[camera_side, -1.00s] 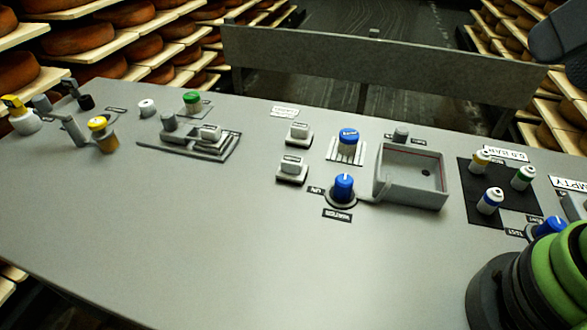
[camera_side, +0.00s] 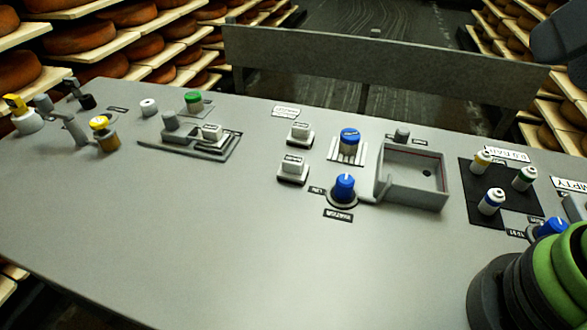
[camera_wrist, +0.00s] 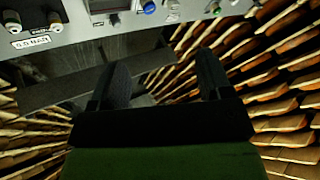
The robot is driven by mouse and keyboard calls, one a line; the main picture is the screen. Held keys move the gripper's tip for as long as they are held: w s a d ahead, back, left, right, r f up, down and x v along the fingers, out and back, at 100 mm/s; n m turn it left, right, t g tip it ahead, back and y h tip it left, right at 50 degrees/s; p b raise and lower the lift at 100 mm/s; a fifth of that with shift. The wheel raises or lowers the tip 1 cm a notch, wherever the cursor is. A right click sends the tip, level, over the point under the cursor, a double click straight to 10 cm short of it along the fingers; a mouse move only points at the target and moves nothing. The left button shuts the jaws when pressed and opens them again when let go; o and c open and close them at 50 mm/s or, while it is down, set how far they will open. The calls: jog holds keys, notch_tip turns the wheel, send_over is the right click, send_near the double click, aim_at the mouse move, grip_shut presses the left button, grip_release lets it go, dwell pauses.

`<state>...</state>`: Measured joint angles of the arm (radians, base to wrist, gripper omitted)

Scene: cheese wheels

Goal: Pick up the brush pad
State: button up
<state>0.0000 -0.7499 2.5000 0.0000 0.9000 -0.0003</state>
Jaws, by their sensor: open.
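Three small grey blocks with white labelled tops could be the brush pad: one at the back (camera_side: 300,130), one in front of it (camera_side: 292,165), and one on a grey slotted plate (camera_side: 212,131). Their labels are too small to read, so I cannot tell which is the brush pad. My gripper (camera_wrist: 163,78) shows in the wrist view with its two dark fingers wide apart and nothing between them. It faces the shelves and floor beyond the panel, away from the blocks.
The grey tabletop (camera_side: 170,225) is bare at the front. Blue knobs (camera_side: 343,187), an open grey tray (camera_side: 412,200) and a black mat (camera_side: 478,211) with several capped bottles stand right of the blocks. Taps (camera_side: 105,138) stand left. A grey rail (camera_side: 380,66) runs behind.

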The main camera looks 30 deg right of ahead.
jog(key=w+a+r+n+g, duration=0.2)
jog(key=w+n, duration=0.6)
jog(key=w, duration=0.1)
jog(key=n+g+h, duration=0.2)
jog(key=n+g, duration=0.3)
jog(key=n, duration=1.8)
send_over(292, 162)
notch_tip(292, 162, down, 22)
notch_tip(292, 162, down, 3)
jog(key=shift+s+a+f, duration=0.1)
jog(key=shift+s+a, duration=0.05)
jog(key=shift+d+f, duration=0.2)
jog(key=shift+f, duration=2.85)
jog(key=c, duration=1)
